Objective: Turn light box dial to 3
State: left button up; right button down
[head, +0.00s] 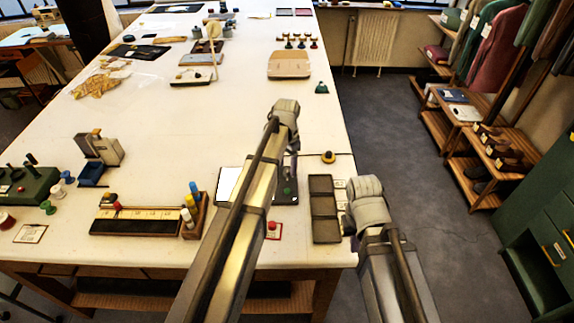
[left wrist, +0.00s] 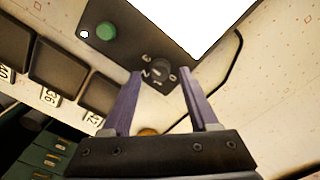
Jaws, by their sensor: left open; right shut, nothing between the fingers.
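The light box (head: 228,185) lies near the table's front edge, with a bright white panel and a dark control strip partly hidden by my left arm. Its black dial (left wrist: 158,71) shows in the left wrist view, with small white numerals around it. The dial's setting is too small to tell. A green button (left wrist: 105,32) sits on the same strip. My left gripper (left wrist: 163,77) is open. Its purple fingers appear on either side of the dial in that view; I cannot tell whether they touch it. My right gripper is out of sight; only its arm shows.
A dark compartment tray (head: 325,208) lies right of the light box. A paint rack (head: 193,215) stands left. The table's middle is largely clear.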

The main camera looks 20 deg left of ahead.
aim_at(287, 170)
pick_arm(q)
notch_tip(287, 170, up, 7)
jog(key=p, duration=0.6)
pick_arm(e)
notch_tip(287, 170, up, 7)
pick_arm(q)
jog(key=shift+f, duration=0.1)
pick_arm(e)
jog(key=shift+f, duration=0.1)
pick_arm(q)
jog(key=s+d+f+b, duration=0.2)
jog(key=s+d, duration=0.2)
jog(key=s, duration=0.3)
jog(key=s+d+f+n+b, duration=0.1)
jog(key=s+d, duration=0.3)
jog(key=s, duration=0.4)
jog(key=s+d+f+n+y+b, duration=0.1)
jog(key=s+d+f+b, duration=0.1)
jog(key=s+d, duration=0.3)
jog(key=shift+s+f+b, duration=0.15)
jog(key=shift+s, duration=0.7)
jog(key=shift+s+f+b, duration=0.15)
jog(key=shift+s, duration=0.65)
pick_arm(e)
notch_tip(287, 170, down, 6)
jog(key=shift+r, duration=0.1)
pick_arm(q)
jog(key=shift+s+d, duration=0.2)
jog(key=shift+s, duration=0.1)
